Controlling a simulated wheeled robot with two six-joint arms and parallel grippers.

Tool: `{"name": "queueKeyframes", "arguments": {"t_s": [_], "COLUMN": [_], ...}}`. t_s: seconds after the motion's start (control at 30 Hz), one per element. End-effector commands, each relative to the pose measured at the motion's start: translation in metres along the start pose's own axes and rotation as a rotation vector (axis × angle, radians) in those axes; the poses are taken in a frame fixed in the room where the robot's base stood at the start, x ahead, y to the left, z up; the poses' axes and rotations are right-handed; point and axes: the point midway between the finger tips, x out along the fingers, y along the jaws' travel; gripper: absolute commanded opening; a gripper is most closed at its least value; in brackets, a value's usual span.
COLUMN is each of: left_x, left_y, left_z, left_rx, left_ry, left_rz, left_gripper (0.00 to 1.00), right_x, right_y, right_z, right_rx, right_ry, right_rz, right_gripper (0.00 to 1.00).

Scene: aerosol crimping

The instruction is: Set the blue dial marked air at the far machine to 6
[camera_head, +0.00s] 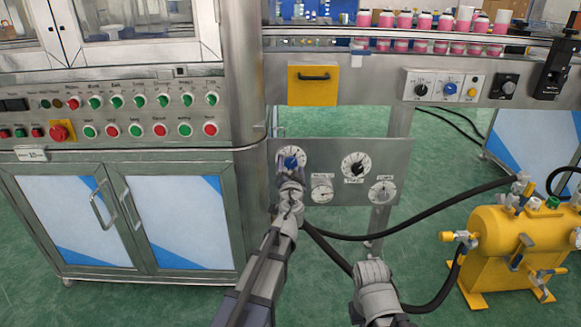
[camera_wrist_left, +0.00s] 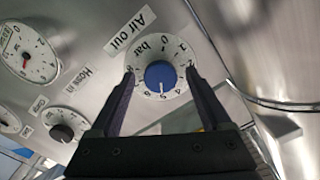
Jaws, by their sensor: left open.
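The blue dial (camera_head: 292,160) sits at the upper left of the grey panel on the far machine. In the left wrist view the blue dial (camera_wrist_left: 161,75) has a white scale around it and an "Air out" label above. Its white mark points down in that view, close to the 5, though the small digits are hard to read. My left gripper (camera_head: 290,174) is open in front of the dial. In the wrist view its two dark fingers stand on either side of the dial; whether they touch it I cannot tell. Part of my right arm shows low in the head view, without its fingers.
The panel also holds a black-knob dial (camera_head: 357,167) and two gauges (camera_head: 322,191) (camera_head: 383,190). Another blue knob (camera_head: 450,88) is on the upper right panel. Black hoses run to a yellow tank (camera_head: 505,240) at right. A cabinet (camera_head: 120,215) stands left.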

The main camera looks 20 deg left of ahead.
Motion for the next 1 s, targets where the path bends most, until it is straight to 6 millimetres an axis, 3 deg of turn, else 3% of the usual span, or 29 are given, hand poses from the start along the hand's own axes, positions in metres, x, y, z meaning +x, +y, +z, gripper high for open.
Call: {"name": "queueKeyframes", "arguments": {"t_s": [0.33,1.0], "left_x": [0.0071,0.0069], "left_y": [-0.0003,-0.0001], "left_z": [0.0002,0.0001], "left_rx": [0.000,0.000], "left_ry": [0.000,0.000], "left_rz": [0.000,0.000], "left_gripper": [0.79,0.04], "right_x": [0.0000,0.0000], "right_y": [0.0000,0.0000], "right_z": [0.0000,0.0000], "right_rx": [0.000,0.000], "right_ry": [0.000,0.000], "right_rz": [0.000,0.000], "right_gripper": [0.00,0.00]}}
